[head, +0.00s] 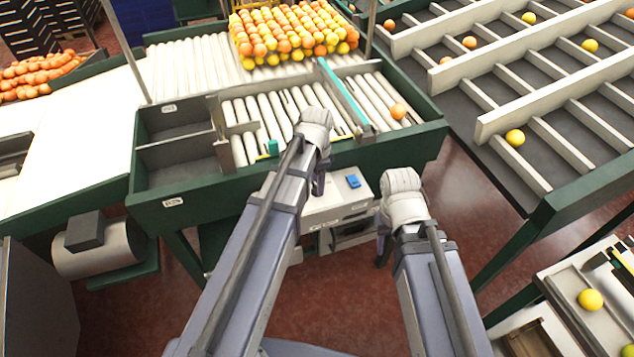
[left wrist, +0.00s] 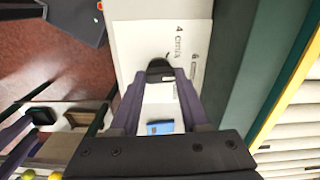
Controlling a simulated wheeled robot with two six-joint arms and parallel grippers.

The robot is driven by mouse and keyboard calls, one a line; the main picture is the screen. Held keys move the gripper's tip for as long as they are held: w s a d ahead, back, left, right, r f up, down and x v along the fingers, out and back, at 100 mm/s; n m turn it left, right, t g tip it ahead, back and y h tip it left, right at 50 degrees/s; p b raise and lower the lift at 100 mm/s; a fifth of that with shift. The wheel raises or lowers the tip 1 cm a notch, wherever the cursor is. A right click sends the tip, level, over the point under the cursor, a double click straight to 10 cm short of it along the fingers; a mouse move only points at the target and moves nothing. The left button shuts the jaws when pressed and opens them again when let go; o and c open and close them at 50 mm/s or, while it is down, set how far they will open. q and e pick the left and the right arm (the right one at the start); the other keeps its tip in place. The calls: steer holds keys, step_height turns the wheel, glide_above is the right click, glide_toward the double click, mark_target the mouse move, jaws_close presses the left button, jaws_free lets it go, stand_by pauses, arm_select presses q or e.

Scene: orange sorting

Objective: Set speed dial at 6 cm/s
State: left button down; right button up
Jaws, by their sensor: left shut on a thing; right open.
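The speed dial (left wrist: 160,68) is a dark knob on a white panel (left wrist: 135,40) in the left wrist view. Beside it are printed labels, one reading "4 cm/s" and another starting with "6". My left gripper (left wrist: 162,82) is shut on the dial, with a finger on either side. In the head view my left gripper (head: 318,188) is over the left part of the white control box (head: 335,205), and my arm hides the dial there. I cannot tell the dial's exact setting. My right gripper (head: 383,245) hangs open and empty to the right of the box.
A blue part (head: 353,181) sits on the box top. Behind it is a green-framed roller conveyor (head: 240,187) with an orange (head: 398,112) and a large pile of oranges (head: 290,35). Sorting lanes (head: 540,120) fill the right. A small tray with a yellow fruit (head: 590,299) is at lower right.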

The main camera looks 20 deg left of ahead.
arm_select(q)
steer(key=shift+m, duration=0.4)
steer(key=shift+c, duration=2)
jaws_free()
steer(key=shift+r, duration=0.1)
step_height(320, 180, up, 8)
steer(key=p, duration=0.8)
steer(key=shift+f, duration=0.2)
